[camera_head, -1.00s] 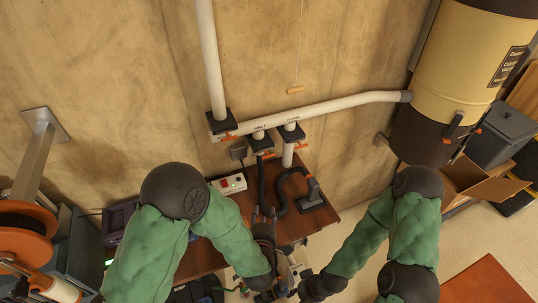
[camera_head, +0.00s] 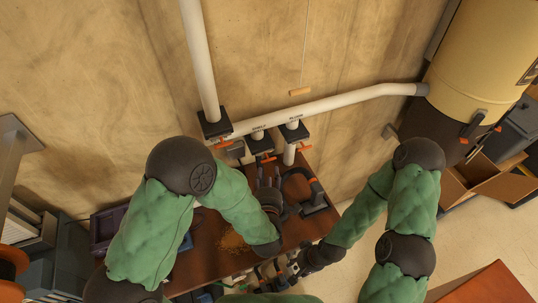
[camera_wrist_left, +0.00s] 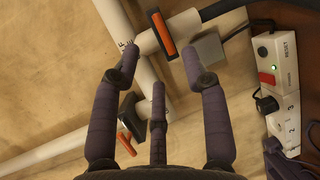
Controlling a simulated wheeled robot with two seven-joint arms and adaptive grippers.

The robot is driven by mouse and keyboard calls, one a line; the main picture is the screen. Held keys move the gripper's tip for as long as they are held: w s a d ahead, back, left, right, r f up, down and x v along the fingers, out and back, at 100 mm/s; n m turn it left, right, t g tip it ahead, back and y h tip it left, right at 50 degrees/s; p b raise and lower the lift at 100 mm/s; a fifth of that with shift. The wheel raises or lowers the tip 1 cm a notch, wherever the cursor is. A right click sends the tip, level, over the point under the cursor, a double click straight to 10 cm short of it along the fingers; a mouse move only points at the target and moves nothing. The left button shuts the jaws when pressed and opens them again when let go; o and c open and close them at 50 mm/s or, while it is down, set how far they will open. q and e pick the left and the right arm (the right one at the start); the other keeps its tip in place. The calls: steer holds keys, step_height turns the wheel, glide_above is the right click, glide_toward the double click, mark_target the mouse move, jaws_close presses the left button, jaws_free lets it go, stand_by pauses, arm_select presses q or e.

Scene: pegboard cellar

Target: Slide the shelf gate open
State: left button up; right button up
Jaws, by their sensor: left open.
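The middle gate on the wall pipe, labelled like SHELF, has a dark body (camera_head: 261,144) and an orange handle (camera_head: 266,159). In the left wrist view this handle (camera_wrist_left: 162,33) sits on a white pipe stub beside a black hose. My left gripper (camera_head: 267,176) is just below it in the head view. In the wrist view its fingers (camera_wrist_left: 158,58) are spread and empty, with the handle beyond and between the upper tips; I see no clear contact. My right gripper (camera_head: 290,268) is low over the bench's front edge, its fingers too small to read.
Similar gates stand left (camera_head: 215,126) and right (camera_head: 294,131). A long white pipe (camera_head: 340,106) runs to a cream collector tank (camera_head: 475,65). A power strip (camera_wrist_left: 280,85) lies right in the wrist view. A brown bench (camera_head: 205,255) is below, with loose crumbs (camera_head: 232,241).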

mark_target(269, 160)
arm_select(q)
steer(key=x, duration=0.9)
